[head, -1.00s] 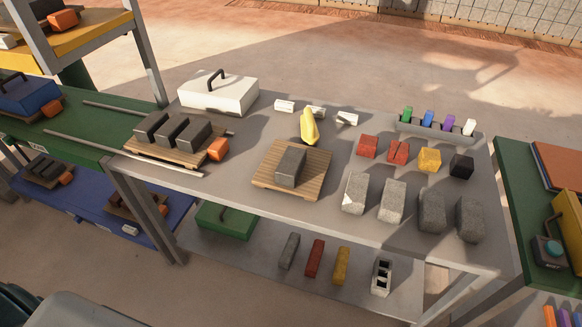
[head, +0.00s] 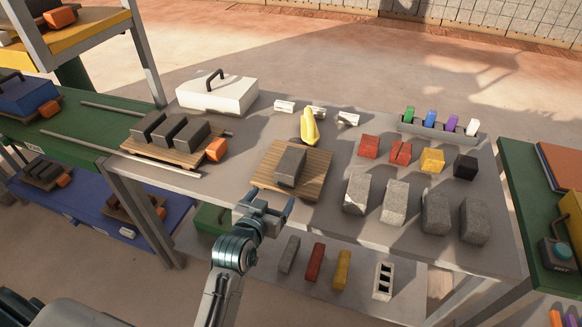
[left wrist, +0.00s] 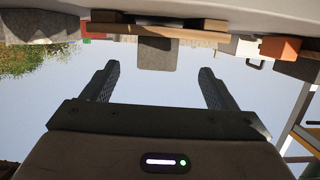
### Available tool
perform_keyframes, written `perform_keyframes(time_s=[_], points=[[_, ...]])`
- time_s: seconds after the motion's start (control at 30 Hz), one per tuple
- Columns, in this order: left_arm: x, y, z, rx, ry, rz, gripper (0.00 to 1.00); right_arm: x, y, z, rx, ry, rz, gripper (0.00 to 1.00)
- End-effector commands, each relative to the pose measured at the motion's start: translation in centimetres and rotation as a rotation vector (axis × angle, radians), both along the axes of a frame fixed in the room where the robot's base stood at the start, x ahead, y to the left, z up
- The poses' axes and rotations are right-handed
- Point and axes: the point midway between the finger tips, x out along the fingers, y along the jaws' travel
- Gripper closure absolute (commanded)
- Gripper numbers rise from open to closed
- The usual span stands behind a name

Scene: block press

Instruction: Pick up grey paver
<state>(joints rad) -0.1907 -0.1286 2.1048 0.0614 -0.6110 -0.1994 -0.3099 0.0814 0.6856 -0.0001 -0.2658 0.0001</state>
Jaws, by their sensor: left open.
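A dark grey block (head: 291,165) lies on a slatted wooden pallet (head: 262,178) in the middle of the table. Several lighter grey, rough pavers (head: 396,203) stand in a row to the right of the pallet; I cannot tell which grey piece is meant. My left gripper (head: 266,199) is open and empty at the table's front edge, just in front of the pallet and apart from the block. In the left wrist view, which looks upside down, the open fingers (left wrist: 158,70) point toward the dark block (left wrist: 157,55) and the pallet (left wrist: 150,32). My right gripper is not in view.
A yellow object (head: 309,127) lies behind the block. Red, yellow and black cubes (head: 432,160) stand behind the pavers. A second pallet with dark blocks (head: 171,136) and an orange block (head: 216,149) are at left. A white case (head: 217,95) sits at the back.

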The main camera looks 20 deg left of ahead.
Motion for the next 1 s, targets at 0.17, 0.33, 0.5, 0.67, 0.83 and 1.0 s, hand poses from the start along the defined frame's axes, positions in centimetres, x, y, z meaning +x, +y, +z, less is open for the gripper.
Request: perform_keyframes(time_s=[0.17, 0.33, 0.5, 0.67, 0.83, 1.0], points=[[2.1, -0.6, 2.1, -0.013, -0.102, 0.013, 0.2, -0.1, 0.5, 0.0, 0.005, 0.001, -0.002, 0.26], [4.5, -0.7, 2.1, -0.012, -0.115, 0.013, 0.2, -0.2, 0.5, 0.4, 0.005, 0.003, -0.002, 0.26], [6.9, -0.8, 1.6, -0.013, -0.113, 0.013, 0.2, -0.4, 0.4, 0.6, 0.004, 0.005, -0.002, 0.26], [8.0, -0.8, 1.4, -0.012, -0.112, 0.013, 0.2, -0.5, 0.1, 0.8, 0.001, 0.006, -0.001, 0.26], [10.1, -0.8, 1.3, -0.012, -0.111, 0.013, 0.2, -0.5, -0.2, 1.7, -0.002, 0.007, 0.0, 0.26], [12.2, -0.8, 0.8, -0.013, -0.112, 0.013, 0.2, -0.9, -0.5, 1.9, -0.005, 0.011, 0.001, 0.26]])
